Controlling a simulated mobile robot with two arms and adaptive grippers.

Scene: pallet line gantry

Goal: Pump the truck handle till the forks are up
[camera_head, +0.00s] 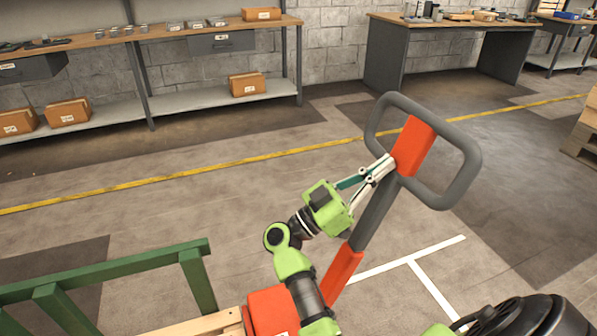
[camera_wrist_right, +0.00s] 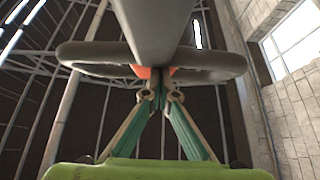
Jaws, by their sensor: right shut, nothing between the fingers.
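The truck handle (camera_head: 375,212) is a grey shaft with orange panels and a rounded grey loop (camera_head: 466,165) at its top. It leans up to the right from an orange base (camera_head: 270,311). The forks are not visible. My left gripper is not in view.
A green rail (camera_head: 105,268) and pale wooden boards (camera_head: 200,326) stand at the lower left. Shelving with boxes (camera_head: 247,84) and a workbench (camera_head: 450,22) line the back wall. A wooden pallet stack (camera_head: 585,140) is at the right edge. The floor around the handle is clear.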

